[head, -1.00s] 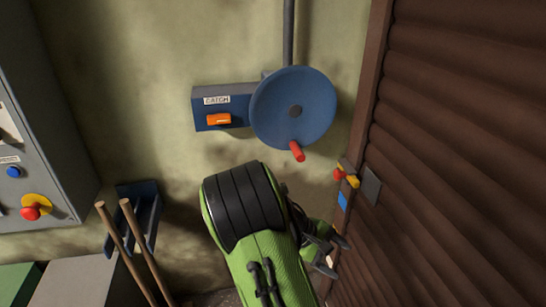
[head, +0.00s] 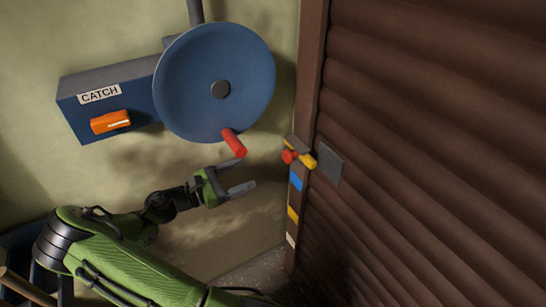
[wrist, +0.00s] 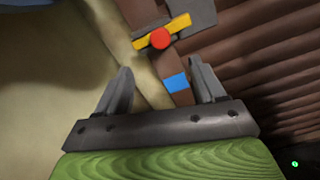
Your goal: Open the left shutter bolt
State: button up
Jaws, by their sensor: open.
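The shutter bolt is a yellow bar with a red knob (head: 289,157), set in a grey bracket on the left edge of the brown shutter (head: 420,130). A grey plate (head: 331,163) sits just right of it. In the wrist view the bolt's red knob (wrist: 160,39) and yellow bar (wrist: 181,23) are beyond the fingers, near the top. My gripper (head: 246,176) is open and empty, left of the bolt and apart from it. In the wrist view my gripper (wrist: 160,85) has its two grey fingers spread wide, with nothing between them.
A blue handwheel (head: 190,85) with a red handle (head: 234,143) is on the wall above my gripper. A blue box labelled CATCH (head: 75,105) has an orange lever (head: 110,122). Blue, yellow and white patches run down the brown frame below the bolt.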

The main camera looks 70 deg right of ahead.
aim_at(285, 157)
jog(key=b+x, duration=0.2)
jog(key=x, duration=1)
jog(key=shift+f+b, duration=0.2)
jog(key=shift+b, duration=0.2)
jog(key=shift+s+d+r, duration=0.15)
jog(key=shift+s+d, duration=0.25)
jog(key=shift+d, duration=0.05)
grip_shut()
